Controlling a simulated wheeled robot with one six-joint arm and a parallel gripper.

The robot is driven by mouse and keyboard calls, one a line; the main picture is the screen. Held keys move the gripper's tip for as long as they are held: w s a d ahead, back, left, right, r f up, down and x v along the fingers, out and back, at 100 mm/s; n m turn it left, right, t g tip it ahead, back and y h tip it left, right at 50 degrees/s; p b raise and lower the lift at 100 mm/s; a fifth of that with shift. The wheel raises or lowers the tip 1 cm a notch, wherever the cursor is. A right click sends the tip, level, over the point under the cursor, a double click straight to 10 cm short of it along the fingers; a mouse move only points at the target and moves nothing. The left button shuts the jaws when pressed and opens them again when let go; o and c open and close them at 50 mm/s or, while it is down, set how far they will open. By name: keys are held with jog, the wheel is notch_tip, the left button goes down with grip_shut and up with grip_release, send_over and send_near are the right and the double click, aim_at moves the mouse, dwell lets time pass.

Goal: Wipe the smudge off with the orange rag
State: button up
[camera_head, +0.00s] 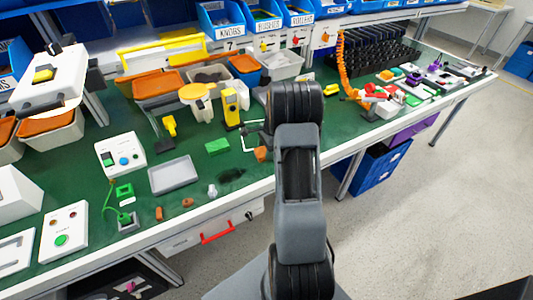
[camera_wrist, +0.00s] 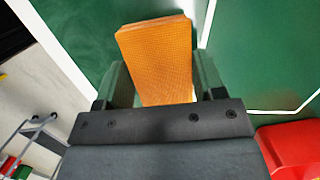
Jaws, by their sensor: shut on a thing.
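My gripper (camera_wrist: 163,82) is shut on the orange rag (camera_wrist: 157,55), a textured orange block shape between the two green fingers in the wrist view. In the head view a small orange piece (camera_head: 261,154), probably the rag, shows just left of my arm; the arm hides the gripper. A dark smudge (camera_head: 230,175) lies on the green bench top (camera_head: 215,204), left of and nearer than that orange piece. I cannot make out the smudge in the wrist view. Whether the rag touches the bench is unclear.
A grey tray (camera_head: 173,175), a green block (camera_head: 217,146) and a small pale object (camera_head: 212,190) lie left of the smudge. A yellow device (camera_head: 231,108) stands behind it. A red object (camera_wrist: 290,148) fills the wrist view's lower right corner. The green surface around the smudge is mostly bare.

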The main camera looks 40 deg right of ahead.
jog(key=shift+r, duration=0.1)
jog(key=shift+a+p+v, duration=0.2)
jog(key=shift+p+v, duration=0.6)
jog(key=shift+v, duration=0.15)
jog(key=shift+a+p+v, duration=0.2)
jog(key=shift+p+v, duration=0.55)
jog(key=shift+v, duration=0.2)
jog(key=shift+a+p+v, duration=0.2)
jog(key=shift+p+v, duration=0.6)
jog(key=shift+v, duration=0.2)
jog(key=shift+w, duration=0.15)
jog(key=shift+r, duration=0.15)
